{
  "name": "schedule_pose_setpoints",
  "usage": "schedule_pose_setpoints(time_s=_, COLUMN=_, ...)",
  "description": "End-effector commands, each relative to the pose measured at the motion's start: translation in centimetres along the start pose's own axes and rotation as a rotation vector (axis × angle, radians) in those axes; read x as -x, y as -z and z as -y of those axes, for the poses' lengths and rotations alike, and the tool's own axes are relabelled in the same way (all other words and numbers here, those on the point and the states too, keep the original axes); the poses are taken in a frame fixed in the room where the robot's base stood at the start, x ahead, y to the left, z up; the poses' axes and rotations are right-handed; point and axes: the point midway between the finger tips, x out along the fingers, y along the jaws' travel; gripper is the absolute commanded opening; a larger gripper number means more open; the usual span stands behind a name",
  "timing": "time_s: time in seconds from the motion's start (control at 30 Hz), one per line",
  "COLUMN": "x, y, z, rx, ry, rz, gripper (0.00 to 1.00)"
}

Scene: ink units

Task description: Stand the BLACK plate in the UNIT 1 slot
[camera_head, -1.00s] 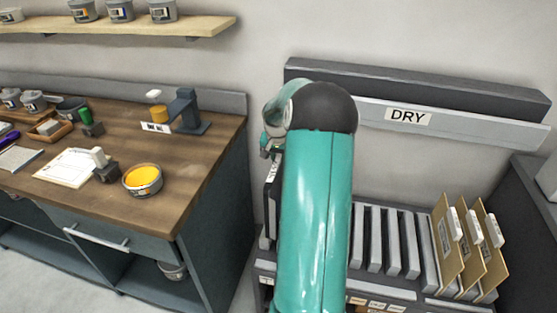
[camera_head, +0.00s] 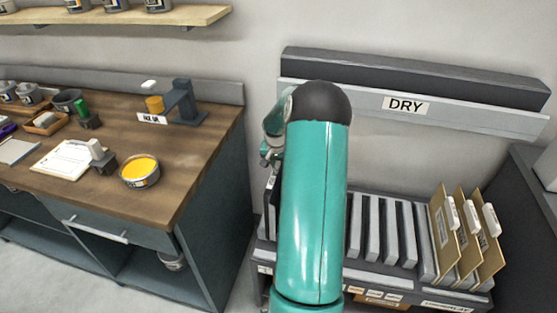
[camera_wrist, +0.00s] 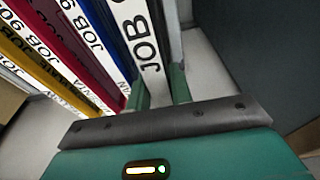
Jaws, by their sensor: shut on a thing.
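My gripper (camera_wrist: 161,88) is shut on a plate (camera_wrist: 149,42) with a white "JOB" label strip and dark sides, which I take to be the black plate. In the wrist view it stands close to the right of a row of plates in dark blue (camera_wrist: 102,30), red (camera_wrist: 82,58) and yellow (camera_wrist: 42,70). In the head view a dark plate edge (camera_head: 270,192) shows at the left end of the rack (camera_head: 422,282), below my gripper (camera_head: 268,155). My arm hides most of it. I cannot make out the UNIT 1 slot or how deep the plate sits.
Grey dividers (camera_head: 390,232) and several brown folders (camera_head: 467,240) fill the rack's right part. A "DRY" rail (camera_head: 450,117) runs along the wall behind. A wooden-topped bench (camera_head: 110,140) with a yellow ink tin (camera_head: 140,170) stands left, with a narrow floor gap beside the rack.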

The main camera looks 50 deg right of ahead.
Motion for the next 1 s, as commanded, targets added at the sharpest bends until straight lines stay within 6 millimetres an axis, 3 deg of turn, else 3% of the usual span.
schedule_pose_setpoints(time_s=0.6, x=-5.2, y=-1.0, z=0.0, rx=0.0, ry=0.0, rz=-0.001, gripper=0.0)
schedule_pose_setpoints(time_s=1.0, x=-5.8, y=-1.1, z=0.0, rx=0.0, ry=0.0, rz=-0.002, gripper=0.0)
